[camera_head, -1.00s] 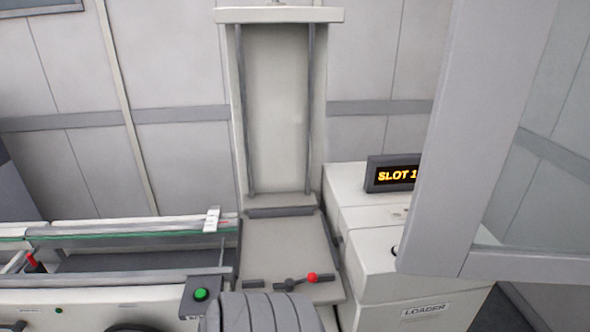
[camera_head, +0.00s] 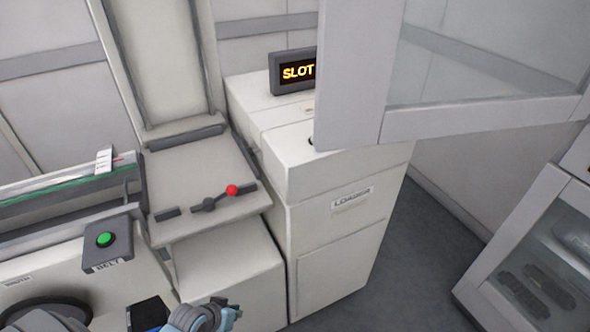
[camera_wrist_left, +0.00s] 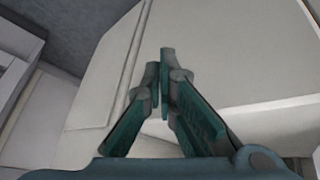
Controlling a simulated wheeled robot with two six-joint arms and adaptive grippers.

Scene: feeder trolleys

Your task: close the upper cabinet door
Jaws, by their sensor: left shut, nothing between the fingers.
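The upper cabinet door (camera_head: 350,75), a pale grey frame around a glass pane (camera_head: 470,55), stands open across the upper right of the head view. Its top and right side run out of the picture. My left gripper (camera_head: 228,314) is at the bottom edge of the head view, well below and left of the door and apart from it. In the left wrist view its fingers (camera_wrist_left: 165,62) are together and empty, in front of pale panels. The door cannot be made out in that view. My right gripper is not in view.
A white loader cabinet (camera_head: 340,215) stands below the door, with a SLOT display (camera_head: 293,72) on it partly covered by the door. A red-knobbed lever (camera_head: 232,189) and a green button (camera_head: 104,240) are left. A lower glass-fronted unit (camera_head: 480,245) stands right. Grey floor (camera_head: 410,250) lies clear between.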

